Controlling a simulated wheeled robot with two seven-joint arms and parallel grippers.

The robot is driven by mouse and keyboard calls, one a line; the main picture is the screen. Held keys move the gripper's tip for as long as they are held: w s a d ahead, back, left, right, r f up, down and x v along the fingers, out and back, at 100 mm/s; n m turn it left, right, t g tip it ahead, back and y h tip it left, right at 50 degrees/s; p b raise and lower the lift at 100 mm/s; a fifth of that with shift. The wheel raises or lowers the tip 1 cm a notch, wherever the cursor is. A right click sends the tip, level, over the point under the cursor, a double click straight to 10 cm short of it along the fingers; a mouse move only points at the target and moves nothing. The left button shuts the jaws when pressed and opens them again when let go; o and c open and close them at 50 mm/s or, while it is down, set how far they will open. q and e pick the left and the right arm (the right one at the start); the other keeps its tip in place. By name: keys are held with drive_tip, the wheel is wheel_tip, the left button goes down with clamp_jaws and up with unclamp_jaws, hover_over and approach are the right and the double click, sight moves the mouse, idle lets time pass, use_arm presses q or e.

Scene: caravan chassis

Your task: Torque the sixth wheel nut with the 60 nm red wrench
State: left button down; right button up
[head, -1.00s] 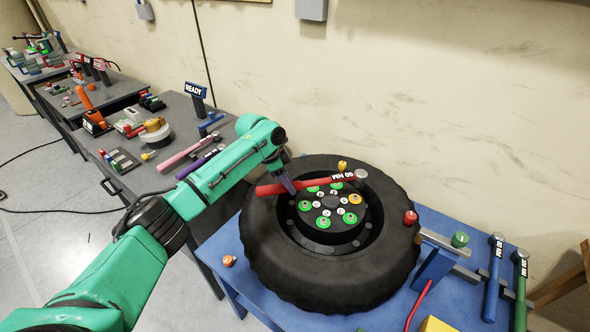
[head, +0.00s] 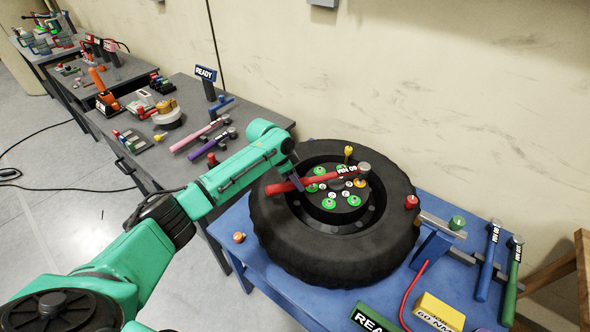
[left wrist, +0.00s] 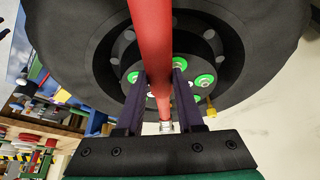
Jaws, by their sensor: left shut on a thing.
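My left gripper (head: 293,181) is shut on the handle of the red wrench (head: 317,180), labelled 60 NM. The wrench lies across the wheel hub, its grey head (head: 364,168) at the hub's upper right. An orange-marked nut (head: 360,183) shows just below the head; I cannot tell whether they touch. Several other nuts carry green rings, such as the green nut (head: 328,204). The black tyre (head: 290,247) lies flat on the blue table (head: 262,287). In the left wrist view the red handle (left wrist: 151,35) runs between both fingers (left wrist: 160,98). My right gripper is out of view.
A blue wrench (head: 488,262) and a green wrench (head: 513,282) rest in a rack right of the tyre. A yellow pin (head: 348,153) stands at the hub's far side. A grey bench (head: 185,89) with tools and a READY sign (head: 206,75) stands behind left.

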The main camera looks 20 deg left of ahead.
use_arm(q)
drive_tip(key=s+d+f+n+t+y+p, duration=0.1)
drive_tip(key=s+d+n+y+p, duration=0.1)
drive_tip(key=s+d+n, duration=0.5)
drive_tip(key=s+d, duration=0.1)
drive_tip(key=d, duration=0.3)
drive_tip(key=shift+d+t, duration=0.15)
drive_tip(key=shift+t, duration=0.25)
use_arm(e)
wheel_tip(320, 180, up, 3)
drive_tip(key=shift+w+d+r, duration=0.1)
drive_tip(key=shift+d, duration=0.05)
use_arm(q)
drive_tip(key=shift+s, duration=0.1)
